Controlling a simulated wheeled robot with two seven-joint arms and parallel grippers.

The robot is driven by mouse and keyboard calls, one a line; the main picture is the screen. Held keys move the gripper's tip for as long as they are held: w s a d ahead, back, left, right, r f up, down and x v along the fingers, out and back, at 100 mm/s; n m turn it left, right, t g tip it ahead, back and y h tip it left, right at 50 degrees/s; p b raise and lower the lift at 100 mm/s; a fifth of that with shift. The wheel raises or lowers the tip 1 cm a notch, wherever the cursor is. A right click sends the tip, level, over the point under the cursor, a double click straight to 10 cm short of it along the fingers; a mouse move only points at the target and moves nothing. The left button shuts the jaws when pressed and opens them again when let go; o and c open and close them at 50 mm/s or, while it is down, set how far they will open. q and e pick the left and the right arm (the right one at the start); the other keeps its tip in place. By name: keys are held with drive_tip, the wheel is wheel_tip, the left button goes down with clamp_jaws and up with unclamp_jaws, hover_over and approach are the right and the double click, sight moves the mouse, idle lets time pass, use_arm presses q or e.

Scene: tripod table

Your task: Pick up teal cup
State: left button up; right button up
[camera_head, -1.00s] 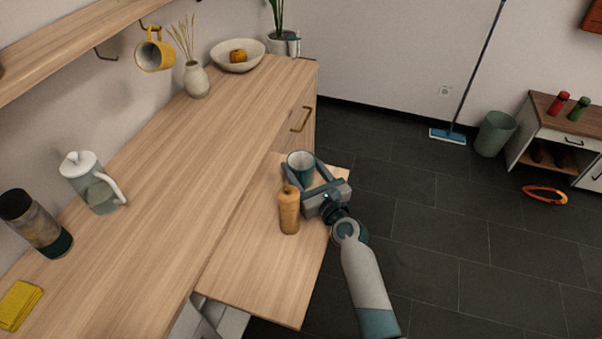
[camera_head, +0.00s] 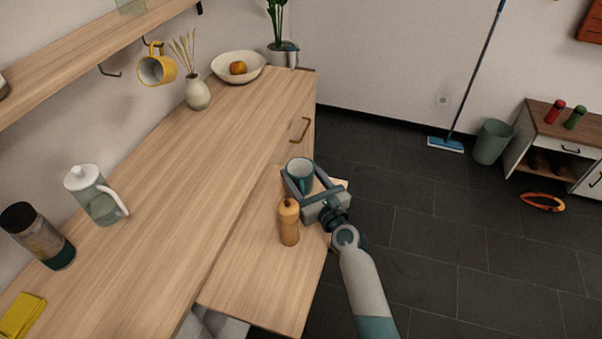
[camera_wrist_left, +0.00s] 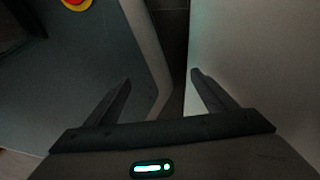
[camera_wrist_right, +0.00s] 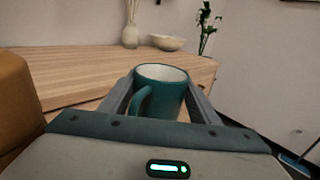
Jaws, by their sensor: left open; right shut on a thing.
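The teal cup (camera_head: 300,172) is upright above the far end of the lower wooden table (camera_head: 262,285). My right gripper (camera_head: 304,186) is shut on it, a finger on each side. In the right wrist view the cup (camera_wrist_right: 160,90) stands between the two fingers, with its handle toward the camera at the left. I cannot tell whether its base touches the wood. My left gripper (camera_wrist_left: 160,92) is open and empty in the left wrist view and does not show in the head view.
An orange-brown wooden mill (camera_head: 288,222) stands close beside my right gripper. The long counter (camera_head: 190,165) holds a pitcher (camera_head: 95,195), a dark-lidded jar (camera_head: 38,237), a vase (camera_head: 197,90) and a bowl (camera_head: 238,68). A yellow mug (camera_head: 157,66) hangs above it. Open floor lies right.

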drive_tip(key=r+p, duration=0.2)
drive_tip(key=r, duration=0.1)
drive_tip(key=shift+s+d+r+p, duration=0.15)
drive_tip(key=shift+d+r+p, duration=0.05)
drive_tip(key=shift+d+p, duration=0.2)
use_arm(q)
wheel_tip(320, 180, up, 10)
drive_tip(key=p, duration=0.6)
drive_tip(key=shift+d+f, duration=0.2)
drive_tip(key=shift+d, duration=0.05)
use_arm(e)
drive_tip(key=s+d+r, duration=0.3)
drive_tip(key=d+r, duration=0.2)
drive_tip(key=d, duration=0.5)
drive_tip(key=shift+s+r, duration=0.35)
use_arm(q)
drive_tip(key=shift+f, duration=0.15)
use_arm(e)
drive_tip(key=shift+d, duration=0.2)
